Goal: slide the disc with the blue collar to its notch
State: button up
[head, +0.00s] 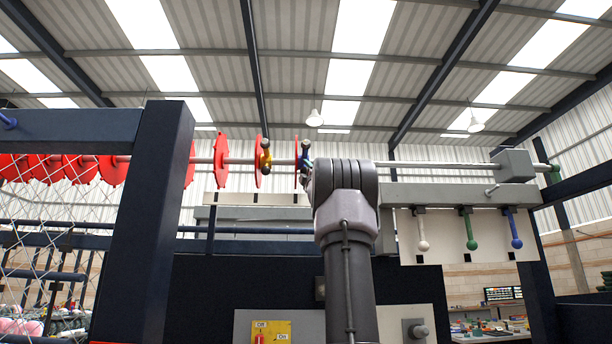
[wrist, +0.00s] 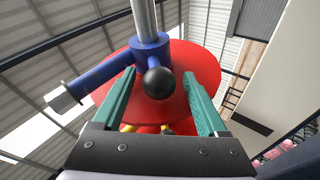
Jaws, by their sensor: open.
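The disc with the blue collar (head: 304,158) hangs on the horizontal rod in the head view, seen nearly edge-on just left of my arm. In the wrist view its red face (wrist: 205,65) fills the middle, with the blue collar (wrist: 150,55) around the grey rod. A blue side arm and a black ball knob (wrist: 159,82) stick out from the collar. My gripper (wrist: 158,86) is open, its green fingers either side of the knob; I cannot tell if they touch it. My arm hides the gripper in the head view. I cannot make out the notch for certain.
A red disc with a yellow collar (head: 265,157) is close by on the left, with more red discs (head: 75,168) beyond. The rod (head: 430,165) is bare rightward to a grey block (head: 513,166). A pale strip (head: 240,199) with dark marks lies below the rod.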

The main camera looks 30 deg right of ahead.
jog(key=v, duration=1)
jog(key=shift+s+f, duration=0.2)
jog(key=shift+f, duration=0.05)
jog(key=shift+a, duration=0.1)
jog(key=s+a+f+m+g+y, duration=0.1)
jog(key=s+a+f+m+g, duration=0.15)
jog(key=a+f+m, duration=0.5)
jog(key=s+a+f+m+g, duration=0.15)
jog(key=a+f+g, duration=0.25)
jog(key=f, duration=0.6)
jog(key=s+a+f+m+g+y, duration=0.1)
jog(key=a+f+m+g, duration=0.3)
jog(key=a+f+m, duration=0.3)
jog(key=s+a+f+m+g+y, duration=0.1)
jog(key=s+a+f+g+y, duration=0.2)
jog(key=s+a+f, duration=0.4)
jog(key=s+a+f+m+g+y, duration=0.2)
jog(key=s+a+f, duration=0.5)
jog(key=s+f, duration=0.4)
notch_tip(320, 180, down, 5)
jog(key=g+y, duration=0.1)
jog(key=g, duration=0.1)
jog(key=shift+s+g, duration=0.15)
jog(key=shift+g, duration=0.2)
jog(key=shift+a+r, duration=0.1)
jog(key=shift+r, duration=0.05)
